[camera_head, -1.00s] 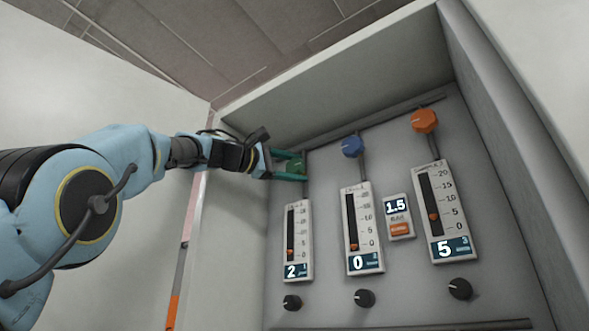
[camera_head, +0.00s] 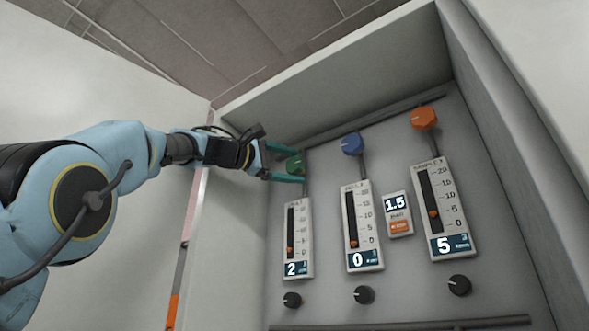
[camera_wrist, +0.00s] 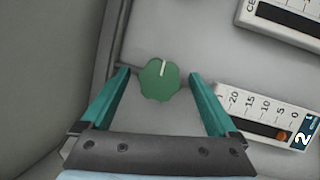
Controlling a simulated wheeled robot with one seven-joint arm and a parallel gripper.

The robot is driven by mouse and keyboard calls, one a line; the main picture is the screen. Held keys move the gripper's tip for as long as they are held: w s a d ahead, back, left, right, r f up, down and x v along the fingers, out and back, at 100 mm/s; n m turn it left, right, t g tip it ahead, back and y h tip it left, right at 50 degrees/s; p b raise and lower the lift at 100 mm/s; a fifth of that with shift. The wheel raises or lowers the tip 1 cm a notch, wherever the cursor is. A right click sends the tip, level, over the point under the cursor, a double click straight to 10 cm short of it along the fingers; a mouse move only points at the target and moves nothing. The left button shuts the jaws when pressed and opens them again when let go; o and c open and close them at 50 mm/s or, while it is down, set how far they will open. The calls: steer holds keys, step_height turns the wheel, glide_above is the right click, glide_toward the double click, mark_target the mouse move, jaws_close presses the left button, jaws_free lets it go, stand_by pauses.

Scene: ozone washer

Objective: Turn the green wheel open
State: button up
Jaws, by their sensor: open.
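The green wheel (camera_head: 295,165) is at the upper left of the panel, above the left gauge. In the wrist view the green wheel (camera_wrist: 160,80) has a scalloped rim and a white mark pointing to the top of the picture. My gripper (camera_head: 302,166) is open, with teal fingers above and below the wheel in the head view. In the wrist view my gripper (camera_wrist: 158,74) has one finger on each side of the wheel, with a gap on both sides. Nothing is held.
A blue wheel (camera_head: 352,144) and an orange wheel (camera_head: 424,118) are to the right. The left gauge (camera_head: 297,238) reads 2, the middle gauge (camera_head: 362,226) 0, the right gauge (camera_head: 444,208) 5. The cabinet's left wall (camera_head: 238,215) is close to my gripper.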

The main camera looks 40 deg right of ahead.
steer(key=a+f+b, duration=0.1)
steer(key=a+b, duration=0.3)
steer(key=a, duration=0.5)
steer(key=shift+w+a+f, duration=0.3)
steer(key=shift+w, duration=0.15)
